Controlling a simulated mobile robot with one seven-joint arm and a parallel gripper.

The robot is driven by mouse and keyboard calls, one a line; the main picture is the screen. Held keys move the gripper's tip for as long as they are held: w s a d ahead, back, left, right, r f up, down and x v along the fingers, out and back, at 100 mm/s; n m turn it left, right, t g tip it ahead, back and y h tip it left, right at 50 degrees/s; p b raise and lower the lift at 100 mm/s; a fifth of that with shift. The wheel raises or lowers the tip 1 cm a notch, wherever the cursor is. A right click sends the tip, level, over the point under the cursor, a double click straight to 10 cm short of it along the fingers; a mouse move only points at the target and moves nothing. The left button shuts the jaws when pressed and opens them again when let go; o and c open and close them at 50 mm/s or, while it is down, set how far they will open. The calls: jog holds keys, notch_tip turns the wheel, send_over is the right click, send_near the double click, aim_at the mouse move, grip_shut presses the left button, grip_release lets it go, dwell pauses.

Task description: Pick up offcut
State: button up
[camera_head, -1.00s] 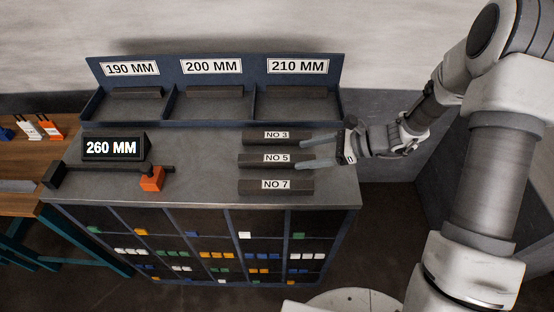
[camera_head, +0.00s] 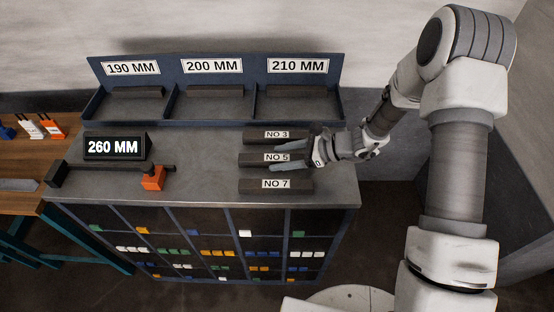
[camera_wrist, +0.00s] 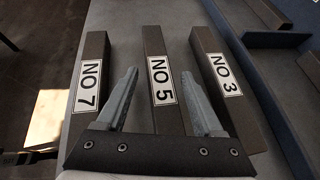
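Three dark bars lie side by side on the grey bench top, labelled NO 3 (camera_head: 262,134), NO 5 (camera_head: 250,158) and NO 7 (camera_head: 276,186). They also show in the wrist view as NO 3 (camera_wrist: 222,75), NO 5 (camera_wrist: 153,45) and NO 7 (camera_wrist: 92,60). My gripper (camera_head: 274,157) is open and reaches in from the right over the NO 5 bar. In the wrist view my gripper (camera_wrist: 158,75) has one finger on each side of NO 5, with nothing held. I cannot tell how high the fingertips are above the bench.
A blue rack (camera_head: 170,124) with bins marked 190 MM, 200 MM and 210 MM stands behind, a dark bar in each. A 260 MM display (camera_head: 113,147) and a gauge with an orange block (camera_head: 152,180) are on the left. Bare bench (camera_head: 205,165) lies between gauge and bars.

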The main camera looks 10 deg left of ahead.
grip_shut()
jog(key=shift+r, duration=0.2)
dwell(0.3)
